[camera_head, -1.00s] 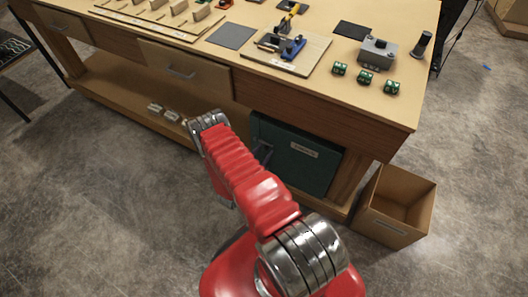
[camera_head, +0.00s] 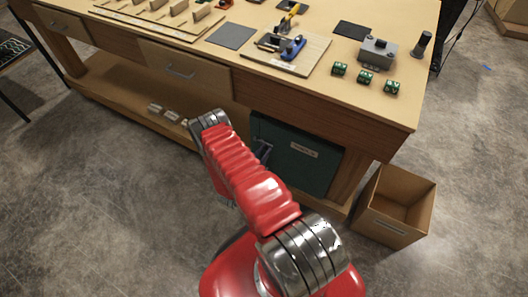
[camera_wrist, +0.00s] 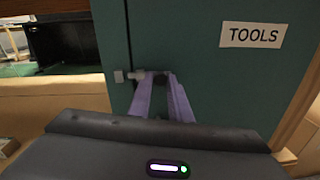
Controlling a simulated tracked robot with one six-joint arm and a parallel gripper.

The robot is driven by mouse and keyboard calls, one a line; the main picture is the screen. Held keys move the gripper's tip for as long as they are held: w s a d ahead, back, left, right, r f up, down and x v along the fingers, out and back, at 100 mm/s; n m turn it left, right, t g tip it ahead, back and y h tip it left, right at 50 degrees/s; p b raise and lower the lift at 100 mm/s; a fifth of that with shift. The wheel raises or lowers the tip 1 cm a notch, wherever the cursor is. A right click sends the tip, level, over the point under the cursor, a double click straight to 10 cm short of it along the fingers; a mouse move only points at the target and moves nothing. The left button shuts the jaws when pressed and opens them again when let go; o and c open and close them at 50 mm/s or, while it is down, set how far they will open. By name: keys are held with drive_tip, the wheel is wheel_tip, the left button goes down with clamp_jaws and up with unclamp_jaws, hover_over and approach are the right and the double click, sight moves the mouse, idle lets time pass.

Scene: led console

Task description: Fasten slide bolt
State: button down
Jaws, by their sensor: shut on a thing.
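The green tool cabinet (camera_head: 291,167) stands under the workbench, and its door with a TOOLS label (camera_wrist: 253,35) fills much of the wrist view. The slide bolt (camera_wrist: 137,75) is a small pale rod lying level across the door's seam. Its left end is at or close to a small grey catch (camera_wrist: 118,76) left of the seam; I cannot tell how deep it sits. My gripper (camera_wrist: 162,80) has its two purple fingers shut around the bolt's dark knob, which they partly hide. In the head view my arm hides most of the gripper.
The workbench top (camera_head: 290,85) overhangs the cabinet. An open cardboard box (camera_head: 396,207) stands on the floor to the right of the cabinet. Several small pale parts (camera_head: 165,114) lie on the lower shelf to the left. The floor in front is clear.

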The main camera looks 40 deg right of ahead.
sight(262, 143)
drive_tip(key=shift+w+a, duration=0.3)
drive_tip(key=shift+w, duration=0.45)
drive_tip(key=shift+w+a, duration=0.25)
drive_tip(key=shift+w, duration=0.5)
drive_tip(key=c, duration=1.7)
unclamp_jaws()
drive_tip(key=shift+o, duration=0.3)
drive_tip(key=shift+s, duration=0.1)
